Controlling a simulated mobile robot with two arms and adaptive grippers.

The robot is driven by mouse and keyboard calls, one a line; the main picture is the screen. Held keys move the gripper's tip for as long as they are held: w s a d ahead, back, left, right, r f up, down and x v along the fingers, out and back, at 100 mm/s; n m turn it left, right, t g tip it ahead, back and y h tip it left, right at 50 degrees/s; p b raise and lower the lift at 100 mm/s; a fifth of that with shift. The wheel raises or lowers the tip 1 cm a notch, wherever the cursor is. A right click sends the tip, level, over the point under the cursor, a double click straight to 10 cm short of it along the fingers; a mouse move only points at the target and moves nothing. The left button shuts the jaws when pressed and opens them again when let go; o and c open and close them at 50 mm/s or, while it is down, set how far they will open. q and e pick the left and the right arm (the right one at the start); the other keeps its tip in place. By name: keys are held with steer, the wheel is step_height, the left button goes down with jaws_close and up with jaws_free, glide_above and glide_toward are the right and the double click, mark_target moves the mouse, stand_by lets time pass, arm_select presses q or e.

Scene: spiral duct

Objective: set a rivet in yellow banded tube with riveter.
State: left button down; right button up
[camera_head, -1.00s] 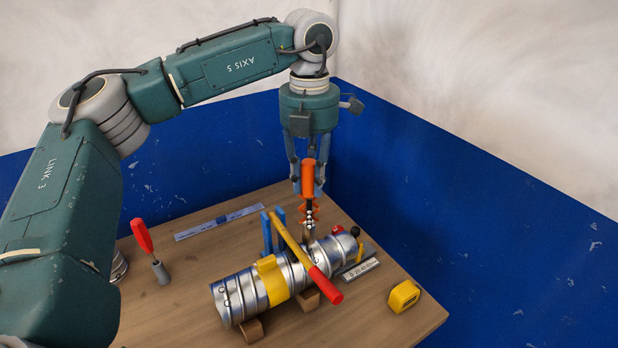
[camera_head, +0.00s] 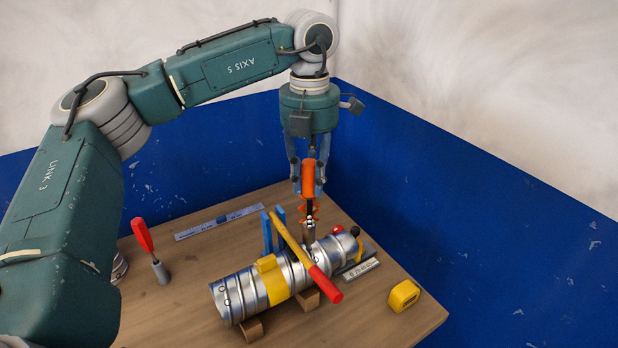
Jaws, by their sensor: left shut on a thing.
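The yellow banded tube (camera_head: 238,299) is a shiny ribbed metal duct lying on its side on brown blocks on the table, with a yellow band (camera_head: 273,281) around its middle. My left gripper (camera_head: 308,190) hangs over the tube's far side, shut on an orange-handled tool that looks like the riveter (camera_head: 309,180). The tool is upright, its dark and metallic lower end pointing down at the tube's far part. I cannot tell whether its tip touches the tube. A small red part (camera_head: 338,230) shows near the tube's far end. My right gripper is out of view.
A yellow bar with a red grip (camera_head: 325,284) slants across the tube beside a blue upright piece (camera_head: 267,233). A red-handled tool (camera_head: 142,236), a ruler (camera_head: 219,222), a metal plate (camera_head: 361,269) and a yellow tape measure (camera_head: 404,295) lie around. Blue walls (camera_head: 450,210) stand behind.

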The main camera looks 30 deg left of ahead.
mark_target(309, 160)
arm_select(q)
steer(key=shift+w+a+r+p, duration=0.1)
steer(key=shift+w+r+p, duration=0.1)
steer(key=shift+r+p, duration=0.75)
step_height(309, 160, up, 2)
steer(key=shift+s+r+p, duration=0.15)
steer(key=shift+r+p, duration=0.05)
steer(key=shift+p, duration=0.4)
steer(key=shift+r+p, duration=0.85)
steer(key=shift+r, duration=0.4)
steer(key=shift+f, duration=0.1)
